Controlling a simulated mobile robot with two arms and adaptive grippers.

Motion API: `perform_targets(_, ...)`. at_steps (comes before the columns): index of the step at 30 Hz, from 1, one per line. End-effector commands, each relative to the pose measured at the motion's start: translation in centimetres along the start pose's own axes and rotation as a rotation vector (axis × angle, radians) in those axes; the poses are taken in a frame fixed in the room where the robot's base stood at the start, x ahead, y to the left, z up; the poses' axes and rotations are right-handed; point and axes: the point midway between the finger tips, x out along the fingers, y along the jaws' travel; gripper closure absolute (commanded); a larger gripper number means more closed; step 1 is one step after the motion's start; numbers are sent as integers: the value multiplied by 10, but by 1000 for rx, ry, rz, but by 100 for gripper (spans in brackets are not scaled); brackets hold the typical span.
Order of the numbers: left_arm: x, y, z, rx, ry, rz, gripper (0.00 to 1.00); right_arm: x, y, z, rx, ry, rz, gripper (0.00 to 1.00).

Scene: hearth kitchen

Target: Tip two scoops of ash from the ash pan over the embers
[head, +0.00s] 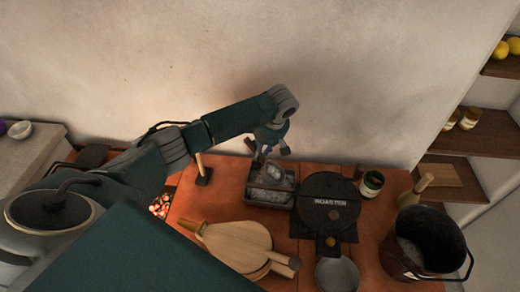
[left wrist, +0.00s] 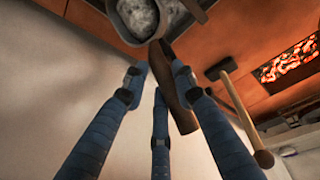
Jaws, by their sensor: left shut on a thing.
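My left gripper (head: 268,150) is above the ash pan and shut on the brown handle (left wrist: 182,112) of a scoop. The scoop (head: 275,175) holds grey ash and is at the ash pan, over or in it; the exact height is hard to tell. Its ash-filled bowl also shows at the top of the left wrist view (left wrist: 140,18), beyond my left fingertips (left wrist: 158,80). The ash pan (head: 270,204) is a dark rectangular tray with grey ash. The glowing embers (head: 160,205) lie in an opening to its left, partly hidden by my arm. My right gripper is not in view.
Bellows (head: 238,245) lie in front. A black roaster (head: 328,190), a tin (head: 372,182), a small metal bowl (head: 337,274) and a dark bucket (head: 430,245) are to the right. The wall is close behind.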

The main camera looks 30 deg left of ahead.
Motion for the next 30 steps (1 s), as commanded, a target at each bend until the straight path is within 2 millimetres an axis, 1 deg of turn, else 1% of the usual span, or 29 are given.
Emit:
perform_targets(1, -7, 1, -3, -4, -14, 1, 99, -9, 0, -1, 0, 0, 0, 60)
perform_targets(21, -48, 5, -15, -38, -224, 28, 99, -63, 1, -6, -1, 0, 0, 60)
perform_targets(26, -57, 7, -18, -46, -275, 35, 99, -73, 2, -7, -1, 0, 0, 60)
perform_targets(30, -60, 8, -18, -49, -298, 40, 99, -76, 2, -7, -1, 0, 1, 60)
